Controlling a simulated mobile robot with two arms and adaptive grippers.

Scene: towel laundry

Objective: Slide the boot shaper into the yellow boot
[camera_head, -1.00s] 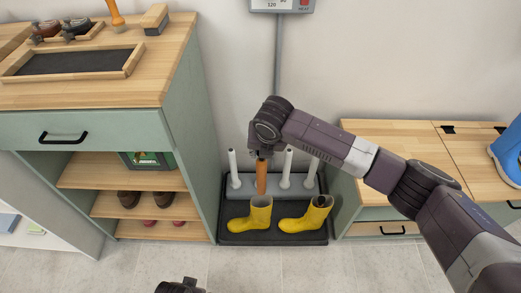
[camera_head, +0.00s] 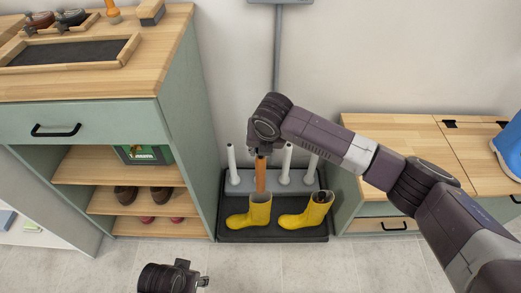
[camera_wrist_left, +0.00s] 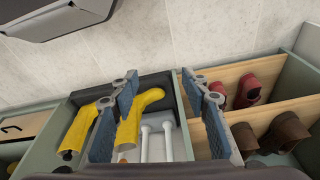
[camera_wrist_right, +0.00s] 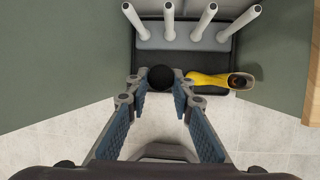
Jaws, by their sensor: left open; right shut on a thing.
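Two yellow boots stand upright, toes to the left in the head view: a left boot (camera_head: 258,211) and a right boot (camera_head: 312,213). My right gripper (camera_head: 261,153) is above the left boot, shut on the orange boot shaper (camera_head: 261,175). The shaper hangs upright, its lower end at the boot's opening; I cannot tell how far inside. In the right wrist view its black round knob (camera_wrist_right: 160,78) is between the fingers and the left boot is hidden. A dark thing shows in the right boot's opening (camera_wrist_right: 241,81). My left gripper (camera_wrist_left: 158,88) is open and empty.
The boots stand on a dark tray (camera_head: 290,236) in front of a grey rack with several white posts (camera_head: 287,163). A green shelf unit (camera_head: 190,110) stands left and a wooden bench (camera_head: 385,140) right. The floor in front is clear.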

